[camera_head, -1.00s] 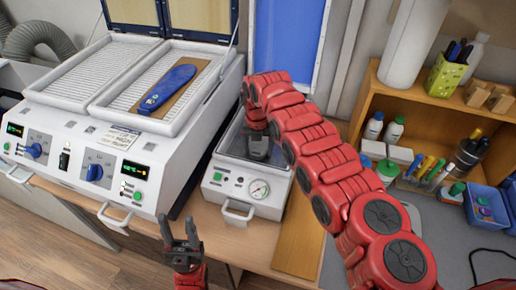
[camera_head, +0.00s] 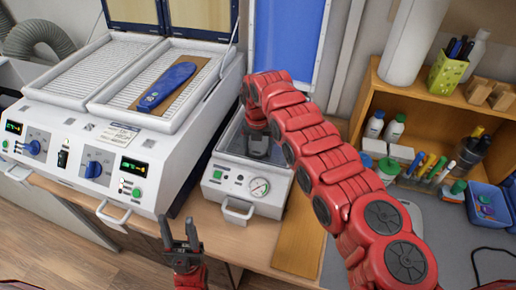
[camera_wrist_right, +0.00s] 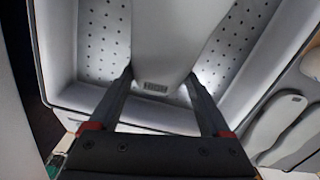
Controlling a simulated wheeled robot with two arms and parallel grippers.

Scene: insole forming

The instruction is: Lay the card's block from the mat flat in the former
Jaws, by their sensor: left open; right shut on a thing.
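My right gripper (camera_head: 258,150) is over the former (camera_head: 242,178), the white unit with a round gauge. In the right wrist view its fingers (camera_wrist_right: 165,95) are shut on a pale grey block (camera_wrist_right: 168,40) with a small dark label near its end. The block lies lengthwise over the former's perforated bed (camera_wrist_right: 100,35), inside its walls; I cannot tell whether it touches the bed. In the head view the block is hidden by my arm and gripper. My left gripper (camera_head: 180,238) is open and empty, in front of the machines. A printed card (camera_head: 118,137) lies on the heater's front edge.
The white two-bay heater (camera_head: 110,120) at left has its lid up, with a blue insole (camera_head: 167,85) on a brown board in its right bay. More pale blocks (camera_wrist_right: 275,125) lie right of the former in the wrist view. A wooden shelf (camera_head: 440,115) with bottles stands at right.

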